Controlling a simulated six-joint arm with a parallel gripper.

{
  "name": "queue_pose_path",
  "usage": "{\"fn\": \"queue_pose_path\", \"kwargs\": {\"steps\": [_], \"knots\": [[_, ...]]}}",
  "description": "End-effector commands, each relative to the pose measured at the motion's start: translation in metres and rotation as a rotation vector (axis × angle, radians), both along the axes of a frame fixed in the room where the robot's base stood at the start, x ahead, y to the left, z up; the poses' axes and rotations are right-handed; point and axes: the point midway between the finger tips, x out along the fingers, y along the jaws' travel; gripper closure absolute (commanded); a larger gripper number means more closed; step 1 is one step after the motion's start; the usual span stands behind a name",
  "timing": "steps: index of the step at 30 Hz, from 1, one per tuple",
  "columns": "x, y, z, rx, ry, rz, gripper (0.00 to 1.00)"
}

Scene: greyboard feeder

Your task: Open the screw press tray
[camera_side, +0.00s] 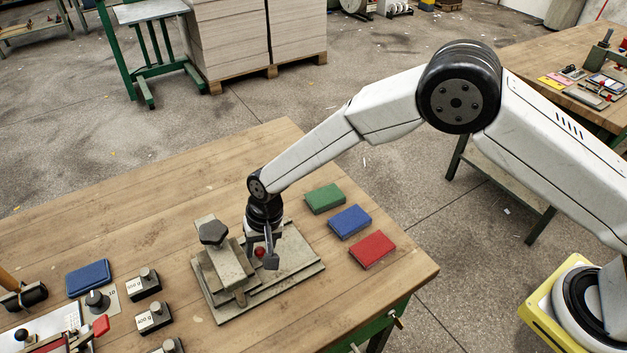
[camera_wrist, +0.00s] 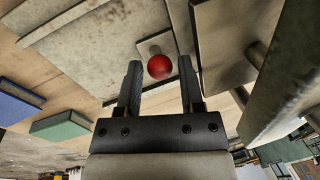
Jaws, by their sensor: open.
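The grey metal screw press (camera_side: 228,262) stands on the wooden bench, with a dark lobed knob (camera_side: 213,232) on top. Its flat stepped plates (camera_side: 297,257) extend to the right under my gripper. A red ball knob (camera_side: 260,252) sits low at the press's right side. In the wrist view the red ball (camera_wrist: 160,67) shows on a small light plate, between my fingertips. My gripper (camera_side: 268,258) points down at the ball with its fingers apart, one on each side; the wrist view shows gaps beside the ball. Which plate is the tray I cannot tell.
Green (camera_side: 325,198), blue (camera_side: 350,221) and red (camera_side: 372,250) blocks lie right of the press. Labelled weights (camera_side: 153,318), another blue block (camera_side: 88,277) and a dial (camera_side: 97,301) lie to the left. The bench behind the press is clear.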

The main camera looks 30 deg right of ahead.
Motion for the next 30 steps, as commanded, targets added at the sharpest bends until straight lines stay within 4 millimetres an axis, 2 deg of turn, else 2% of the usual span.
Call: {"fn": "queue_pose_path", "kwargs": {"steps": [6, 7, 11, 30], "knots": [[0.0000, 0.0002, -0.0002, 0.000, 0.000, 0.000, 0.51], [0.0000, 0.0002, -0.0001, 0.000, 0.000, 0.000, 0.58], [0.0000, 0.0002, 0.0000, 0.000, 0.000, 0.000, 0.99], [0.0002, 0.0004, 0.0005, 0.001, 0.000, 0.000, 1.00]]}}
